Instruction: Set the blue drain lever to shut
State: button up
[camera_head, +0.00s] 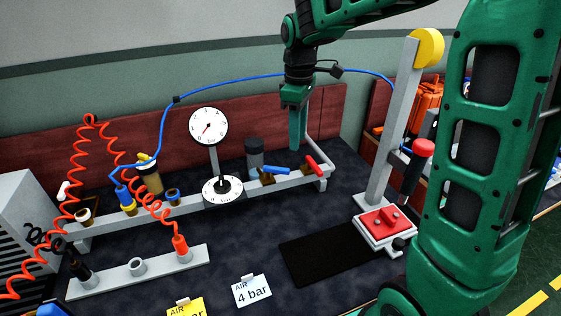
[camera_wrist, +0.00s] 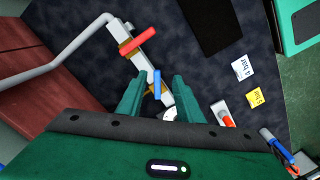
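The blue drain lever (camera_head: 277,170) sits on the grey pipe rail (camera_head: 240,187), on a brass valve body beside a dark cylinder. It lies roughly along the rail. In the wrist view the blue lever (camera_wrist: 157,84) shows between my two fingertips, with a gap on each side. My gripper (camera_head: 298,146) hangs pointing down above the rail, between the blue lever and a red lever (camera_head: 315,165). In the wrist view my gripper (camera_wrist: 163,80) is open and empty. The height of the fingertips over the lever is hard to tell.
The red lever (camera_wrist: 138,41) stands across the rail near the bent grey pipe (camera_wrist: 70,47). A gauge (camera_head: 209,127) and coiled orange hoses are left of the levers. A grey post (camera_head: 393,125) on a red-topped base (camera_head: 381,221) stands right. A bare black mat (camera_head: 333,258) lies in front.

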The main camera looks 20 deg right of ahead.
aim_at(282, 168)
jog(key=w+a+n, duration=0.2)
jog(key=w+a, duration=0.1)
jog(key=a, duration=0.1)
jog(key=f, duration=1.1)
jog(key=shift+d+f, duration=0.2)
jog(key=shift+d, duration=0.2)
